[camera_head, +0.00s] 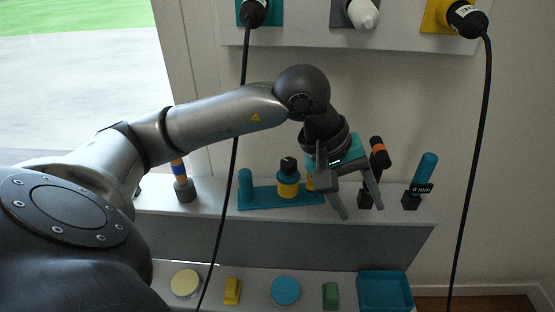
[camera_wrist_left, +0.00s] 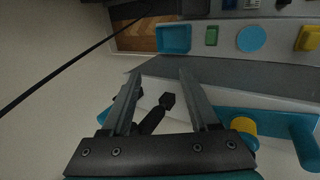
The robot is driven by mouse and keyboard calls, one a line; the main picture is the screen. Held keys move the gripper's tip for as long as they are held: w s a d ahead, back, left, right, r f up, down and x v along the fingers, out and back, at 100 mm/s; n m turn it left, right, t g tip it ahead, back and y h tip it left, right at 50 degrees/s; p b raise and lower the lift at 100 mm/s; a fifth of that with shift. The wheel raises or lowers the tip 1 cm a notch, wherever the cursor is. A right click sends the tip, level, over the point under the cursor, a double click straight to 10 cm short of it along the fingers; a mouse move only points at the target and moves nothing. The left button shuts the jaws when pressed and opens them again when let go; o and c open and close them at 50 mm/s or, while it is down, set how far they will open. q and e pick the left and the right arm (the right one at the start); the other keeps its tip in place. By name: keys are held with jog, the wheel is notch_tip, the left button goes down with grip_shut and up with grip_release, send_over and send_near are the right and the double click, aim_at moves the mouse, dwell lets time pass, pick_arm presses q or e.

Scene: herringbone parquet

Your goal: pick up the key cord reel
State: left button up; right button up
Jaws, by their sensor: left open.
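I cannot tell for sure which object is the key cord reel; no piece is plainly a reel with a cord. My left gripper (camera_head: 362,211) is open above the right part of the grey shelf (camera_head: 400,214). A dark tool with an orange band (camera_head: 377,147) stands upright in a black holder beside its fingers. In the left wrist view a black piece (camera_wrist_left: 153,117) shows between the open fingers of the left gripper (camera_wrist_left: 160,76), apparently not gripped. A black-topped yellow piece (camera_head: 288,187) stands on a teal base (camera_head: 259,199) left of the gripper. My right gripper is out of view.
A teal-handled tool (camera_head: 424,172) stands at the shelf's right end. The lower ledge holds a cream disc (camera_head: 185,283), yellow block (camera_head: 232,291), blue disc (camera_head: 286,291), green block (camera_head: 330,296) and teal tray (camera_head: 385,290). Black cables (camera_head: 233,160) hang from the plugs above.

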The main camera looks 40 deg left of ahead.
aim_at(289, 167)
pick_arm(q)
jog(key=a+r+y, duration=0.3)
jog(key=a+y, duration=0.4)
jog(key=a, duration=0.9)
jog(key=shift+m, duration=0.3)
jog(key=b+x, duration=0.1)
jog(key=x, duration=0.1)
jog(key=b+x, duration=0.1)
jog(key=x, duration=0.2)
jog(key=b+x, duration=0.1)
jog(key=x, duration=0.2)
jog(key=shift+w+f+b, duration=0.15)
jog(key=shift+w+b, duration=0.15)
jog(key=shift+w, duration=0.05)
jog(key=shift+b+x, duration=0.65)
jog(key=shift+x, duration=0.7)
jog(key=b+x, duration=0.2)
jog(key=x, duration=0.1)
jog(key=shift+s+f, duration=0.1)
jog(key=shift+w+a+f, duration=0.1)
jog(key=shift+w+f, duration=0.1)
jog(key=shift+f, duration=0.25)
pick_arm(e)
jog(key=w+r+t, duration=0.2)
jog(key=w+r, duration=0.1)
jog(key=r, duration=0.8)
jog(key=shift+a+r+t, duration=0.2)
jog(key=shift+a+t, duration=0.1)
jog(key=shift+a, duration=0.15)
